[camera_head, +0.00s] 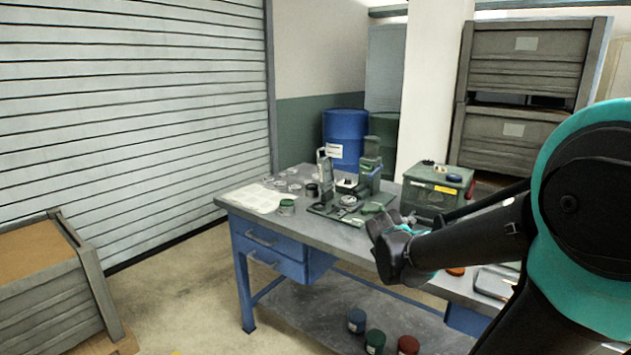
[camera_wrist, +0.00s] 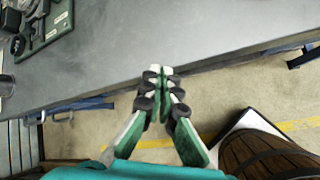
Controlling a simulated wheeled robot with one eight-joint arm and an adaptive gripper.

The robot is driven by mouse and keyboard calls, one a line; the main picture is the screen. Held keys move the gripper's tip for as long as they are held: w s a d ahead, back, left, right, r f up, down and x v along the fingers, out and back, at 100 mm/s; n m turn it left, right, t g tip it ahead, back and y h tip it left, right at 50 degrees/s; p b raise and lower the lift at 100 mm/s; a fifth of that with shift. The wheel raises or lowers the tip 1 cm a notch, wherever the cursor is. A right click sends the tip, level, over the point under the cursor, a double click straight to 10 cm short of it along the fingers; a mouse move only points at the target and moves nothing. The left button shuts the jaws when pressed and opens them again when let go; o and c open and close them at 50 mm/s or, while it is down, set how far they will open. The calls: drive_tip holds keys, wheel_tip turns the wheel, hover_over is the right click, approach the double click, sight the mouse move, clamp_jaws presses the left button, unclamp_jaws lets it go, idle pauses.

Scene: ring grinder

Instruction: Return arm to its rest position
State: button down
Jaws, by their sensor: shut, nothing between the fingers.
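My gripper (camera_wrist: 160,72) is shut and empty in the wrist view, its two fingertips meeting in front of the workbench edge. In the head view my arm comes in from the right, and its black end hangs over the front edge of the workbench (camera_head: 262,222). The fingertips are hard to make out there. The green ring grinder (camera_head: 352,200) stands on the bench behind and left of my arm's end, apart from it. In the wrist view a green base plate with parts (camera_wrist: 45,22) shows at the top left.
A green box (camera_head: 436,190) stands on the bench close behind my arm. Several coloured cans (camera_head: 375,340) stand on the lower shelf. A crate (camera_head: 50,285) is at the left. A wooden barrel-like thing (camera_wrist: 262,152) shows in the wrist view. Floor (camera_head: 190,290) before the bench is clear.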

drive_tip(key=s+a+f+m+g+y, duration=0.1)
drive_tip(key=s+f+m, duration=0.4)
drive_tip(key=s+m, duration=0.3)
drive_tip(key=s+a+f+m+g+y, duration=0.1)
drive_tip(key=s+f+m, duration=0.4)
drive_tip(key=m, duration=0.9)
drive_tip(key=s+g+y, duration=0.1)
drive_tip(key=s, duration=0.2)
drive_tip(key=shift+s+a+f+m+g, duration=0.3)
drive_tip(key=shift+s+f+m, duration=0.1)
